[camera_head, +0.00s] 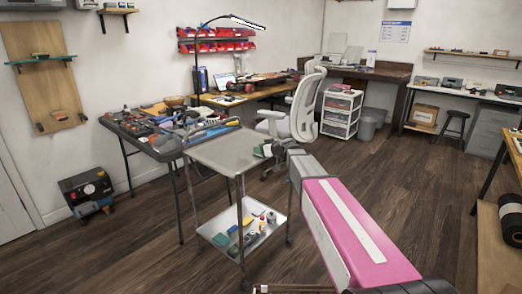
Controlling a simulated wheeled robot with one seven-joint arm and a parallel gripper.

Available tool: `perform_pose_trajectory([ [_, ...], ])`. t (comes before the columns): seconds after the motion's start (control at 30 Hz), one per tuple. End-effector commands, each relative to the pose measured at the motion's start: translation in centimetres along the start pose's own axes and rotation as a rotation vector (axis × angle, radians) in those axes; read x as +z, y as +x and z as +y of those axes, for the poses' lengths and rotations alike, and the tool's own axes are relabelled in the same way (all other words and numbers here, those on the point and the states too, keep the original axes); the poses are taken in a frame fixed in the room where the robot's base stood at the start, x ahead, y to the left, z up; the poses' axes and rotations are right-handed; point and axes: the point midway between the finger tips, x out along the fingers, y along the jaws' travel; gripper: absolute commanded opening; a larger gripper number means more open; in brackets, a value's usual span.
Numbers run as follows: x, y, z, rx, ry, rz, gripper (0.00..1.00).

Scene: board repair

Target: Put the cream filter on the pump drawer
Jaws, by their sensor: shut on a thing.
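My arm's pink and grey link reaches from the lower right toward the metal cart. A white drawer unit (341,113) with several drawers stands beyond, right of the office chair. I cannot tell which drawer is the pump drawer.
The metal cart (225,150) has a mostly bare top; its lower shelf (216,226) holds several small items. A cluttered dark table stands to its left. The office chair (303,110) is behind. A stool (455,128) is at the right. The wood floor (430,185) in between is open.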

Motion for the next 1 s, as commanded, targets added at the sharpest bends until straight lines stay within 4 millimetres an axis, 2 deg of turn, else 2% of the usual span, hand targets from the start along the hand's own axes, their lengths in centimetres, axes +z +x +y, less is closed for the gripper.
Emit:
perform_pose_trajectory([
  [0.37, 0.4, 0.1, 0.0, 0.000, 0.001, 0.001, 0.23],
  [0.4, 0.3, 0.1, 0.0, 0.000, 0.000, 0.001, 0.59],
  [0.43, 0.3, 0.1, 0.0, 0.000, 0.000, 0.001, 0.69],
  [0.47, 0.3, 0.1, 0.0, 0.000, 0.000, 0.001, 0.72],
  [0.8, 0.1, 0.0, 0.0, 0.000, 0.000, 0.001, 0.72],
  [1.0, 0.1, -2.9, -0.2, 0.002, 0.000, 0.001, 0.72],
])
